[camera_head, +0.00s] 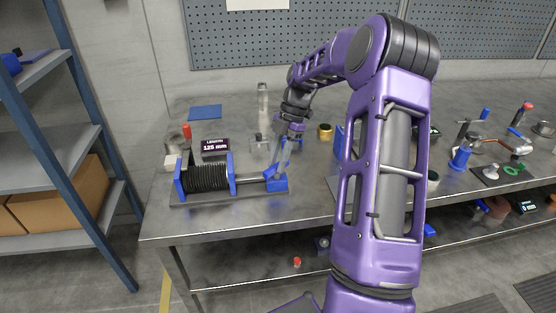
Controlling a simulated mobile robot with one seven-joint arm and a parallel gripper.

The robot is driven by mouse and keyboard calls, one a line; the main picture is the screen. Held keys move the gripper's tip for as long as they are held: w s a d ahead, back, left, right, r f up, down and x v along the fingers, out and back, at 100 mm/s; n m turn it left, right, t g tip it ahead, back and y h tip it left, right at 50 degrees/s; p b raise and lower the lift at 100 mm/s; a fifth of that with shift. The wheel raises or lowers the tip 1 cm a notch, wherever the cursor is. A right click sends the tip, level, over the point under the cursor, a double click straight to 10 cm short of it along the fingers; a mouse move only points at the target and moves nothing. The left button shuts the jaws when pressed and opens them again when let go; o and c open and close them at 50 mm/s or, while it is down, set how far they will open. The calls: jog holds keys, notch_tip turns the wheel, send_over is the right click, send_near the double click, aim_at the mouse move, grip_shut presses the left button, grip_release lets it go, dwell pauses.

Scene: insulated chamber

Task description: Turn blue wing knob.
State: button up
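A bench device with a black ribbed bellows (206,177) between blue end plates stands at the front left of the metal table. A rod runs right from it to a blue part (276,184) at the device's right end, which looks like the wing knob. Its exact shape is too small to make out. My gripper (280,168) points down from above, with its grey fingertips at or just above this blue part. I cannot tell whether they touch it or how far apart they are.
A small display (215,146) behind the bellows reads "LENGTH 125 mm". A red-topped item (187,131), a blue mat (205,112), a clear bottle (263,100) and a brass-coloured cup (325,131) stand nearby. My arm hides the table's middle. Shelving (50,120) is at left.

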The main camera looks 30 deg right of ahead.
jog(key=shift+o, duration=1.4)
jog(key=shift+r, duration=0.1)
jog(key=p+v, duration=0.2)
jog(key=v, duration=1.5)
jog(key=shift+w+a+r, duration=0.1)
